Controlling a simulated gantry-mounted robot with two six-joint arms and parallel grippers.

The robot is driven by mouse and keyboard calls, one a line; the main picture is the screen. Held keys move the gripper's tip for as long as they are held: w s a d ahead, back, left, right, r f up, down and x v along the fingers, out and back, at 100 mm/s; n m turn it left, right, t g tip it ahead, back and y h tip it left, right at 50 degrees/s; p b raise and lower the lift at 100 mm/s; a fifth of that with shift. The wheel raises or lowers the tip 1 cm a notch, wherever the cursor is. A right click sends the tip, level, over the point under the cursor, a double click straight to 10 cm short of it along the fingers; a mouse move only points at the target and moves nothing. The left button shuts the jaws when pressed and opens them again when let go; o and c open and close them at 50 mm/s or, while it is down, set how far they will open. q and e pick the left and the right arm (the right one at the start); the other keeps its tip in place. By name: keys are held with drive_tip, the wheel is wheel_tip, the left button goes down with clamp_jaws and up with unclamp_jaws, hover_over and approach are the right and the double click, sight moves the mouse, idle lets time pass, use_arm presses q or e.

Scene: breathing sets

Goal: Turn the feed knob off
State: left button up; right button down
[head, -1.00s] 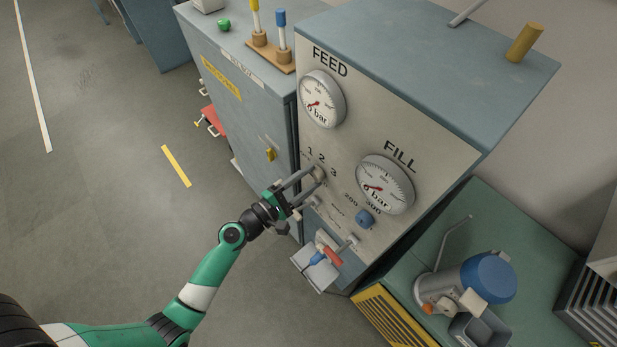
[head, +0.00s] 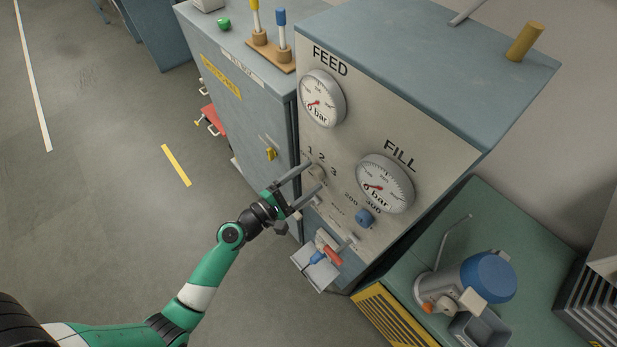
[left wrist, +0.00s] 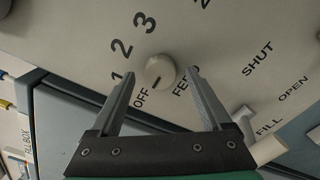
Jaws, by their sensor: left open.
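The feed knob (left wrist: 160,72) is a small pale round knob on the panel, inside a ring of marks 1, 2, 3, OFF and FEED. Its dark pointer line points down toward the OFF label (left wrist: 141,98). In the head view the knob (head: 318,172) sits below the FEED gauge (head: 322,98). My left gripper (head: 314,176) is open in front of the panel. In the left wrist view its fingers (left wrist: 160,75) stand apart on either side of the knob, with a gap to each side. My right gripper is not in view.
The FILL gauge (head: 385,184) and a blue knob (head: 365,217) are to the right on the panel. A small tray (head: 316,268) with red and blue items is below. A blue-grey cabinet (head: 250,110) stands left. Open floor (head: 110,230) lies farther left.

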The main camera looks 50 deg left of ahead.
use_arm(q)
drive_tip(key=s+b, duration=0.1)
drive_tip(key=s, duration=1)
drive_tip(key=shift+s, duration=0.15)
